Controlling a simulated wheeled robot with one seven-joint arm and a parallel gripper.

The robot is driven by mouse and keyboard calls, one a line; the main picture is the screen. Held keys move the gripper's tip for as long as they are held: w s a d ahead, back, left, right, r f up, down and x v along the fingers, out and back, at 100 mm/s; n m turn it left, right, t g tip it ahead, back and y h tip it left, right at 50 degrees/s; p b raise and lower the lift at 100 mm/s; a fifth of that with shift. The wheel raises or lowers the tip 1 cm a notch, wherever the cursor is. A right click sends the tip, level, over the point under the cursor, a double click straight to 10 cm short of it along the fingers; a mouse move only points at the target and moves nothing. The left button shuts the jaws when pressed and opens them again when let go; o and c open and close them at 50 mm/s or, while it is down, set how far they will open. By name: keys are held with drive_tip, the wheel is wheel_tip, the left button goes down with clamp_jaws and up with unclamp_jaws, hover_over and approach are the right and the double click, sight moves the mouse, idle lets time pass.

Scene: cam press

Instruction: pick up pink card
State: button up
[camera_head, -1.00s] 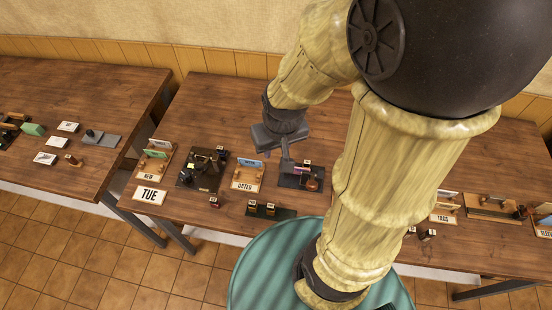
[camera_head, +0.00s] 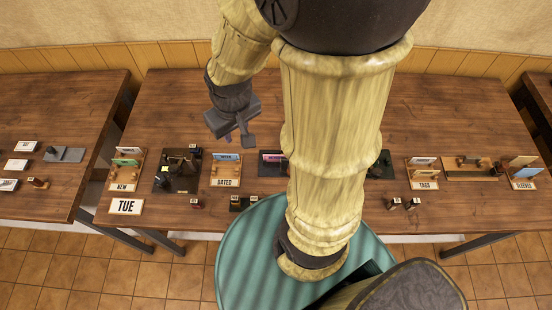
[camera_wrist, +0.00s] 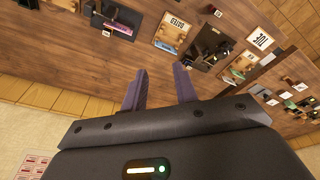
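A pink card (camera_head: 273,157) is in or on a dark stand on the middle table, just right of the DATED rack. It also shows as a small pink strip in the wrist view (camera_wrist: 119,27). My arm hides part of the table right of it in the head view. My gripper (camera_head: 238,139) hangs above the table, behind and left of the card, apart from it. In the wrist view the two fingers (camera_wrist: 160,88) stand apart with nothing between them, so it is open and empty.
A DATED rack (camera_head: 226,182) with a blue card stands left of the pink card. Further left are a dark stamping device (camera_head: 178,184), the NEW rack (camera_head: 123,187) and a TUE sign (camera_head: 126,207). The TAGS rack (camera_head: 424,186) is right. The table's back is clear.

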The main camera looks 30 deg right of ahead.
drive_tip(key=w+d+f+n+g+h+b, duration=0.1)
drive_tip(key=w+d+f+n+g+b, duration=0.1)
drive_tip(key=w+d+f+n+b, duration=0.1)
drive_tip(key=w+d+f+n+g+h+b, duration=0.2)
drive_tip(key=w+f+n+b, duration=0.4)
drive_tip(key=f+b, duration=0.3)
wheel_tip(320, 180, down, 2)
drive_tip(key=shift+w+d+f+n+g+h, duration=0.2)
drive_tip(key=shift+w+d+n+g+h, duration=0.15)
drive_tip(key=shift+d+n, duration=0.4)
drive_tip(key=shift+s+d+f, duration=0.1)
drive_tip(key=shift+d, duration=0.1)
approach(269, 157)
drive_tip(key=x, duration=0.2)
drive_tip(key=b+x, duration=0.1)
drive_tip(key=x, duration=0.1)
drive_tip(key=shift+d+f, duration=0.3)
drive_tip(key=shift+d, duration=0.15)
drive_tip(key=x, duration=0.5)
drive_tip(key=shift+a+f, duration=0.15)
drive_tip(key=shift+a, duration=0.15)
